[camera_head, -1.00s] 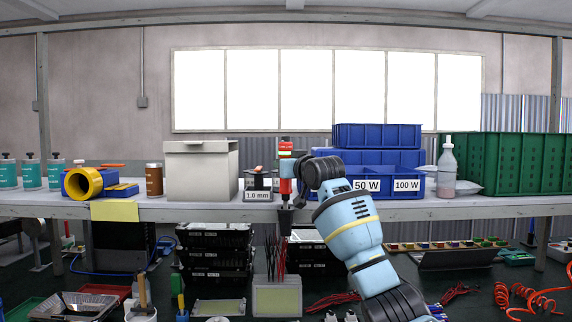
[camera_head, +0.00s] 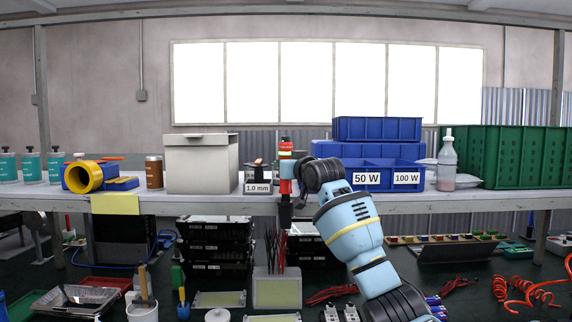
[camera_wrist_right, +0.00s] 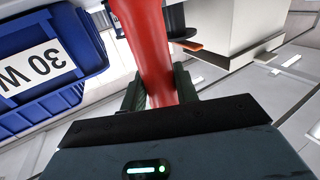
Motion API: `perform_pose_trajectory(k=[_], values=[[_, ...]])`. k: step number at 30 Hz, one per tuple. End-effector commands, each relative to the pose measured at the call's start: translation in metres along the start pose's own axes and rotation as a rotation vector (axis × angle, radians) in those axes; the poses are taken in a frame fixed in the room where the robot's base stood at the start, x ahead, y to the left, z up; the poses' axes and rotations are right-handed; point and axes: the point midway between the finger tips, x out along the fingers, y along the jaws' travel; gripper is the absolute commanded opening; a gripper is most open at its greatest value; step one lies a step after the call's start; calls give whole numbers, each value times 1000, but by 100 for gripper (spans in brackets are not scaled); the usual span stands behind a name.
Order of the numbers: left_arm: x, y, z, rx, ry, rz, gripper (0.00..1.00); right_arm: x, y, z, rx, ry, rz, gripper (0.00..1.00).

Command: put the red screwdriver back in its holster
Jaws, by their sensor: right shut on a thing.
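The red screwdriver (camera_head: 285,186) is upright at the shelf's front edge, left of the blue bins. My right gripper (camera_head: 287,168) is shut around its red handle, which also shows between the fingers in the right wrist view (camera_wrist_right: 158,55). A black holster-like cup (camera_head: 285,214) hangs at the shelf edge directly below the handle. The screwdriver's shaft is hidden or too small to make out, so I cannot tell whether its tip is inside the cup. My left gripper is out of view.
Left of the screwdriver stand a box labelled 1.0 mm (camera_head: 257,187) and a grey-white bin (camera_head: 201,164). Black stacked housings (camera_head: 214,245) lie lower, in front.

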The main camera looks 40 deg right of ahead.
Motion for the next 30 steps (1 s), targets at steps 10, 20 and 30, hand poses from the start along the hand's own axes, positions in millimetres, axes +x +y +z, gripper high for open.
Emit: perform_pose_trajectory(k=[10, 20, 30], values=[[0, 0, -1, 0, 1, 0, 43, -1, 0, 5, 1, 5, 0, 3], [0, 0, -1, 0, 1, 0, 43, -1, 0, 12, 0, 5, 0, 3], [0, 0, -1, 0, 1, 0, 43, -1, 0, 19, 0, 6, 0, 3]])
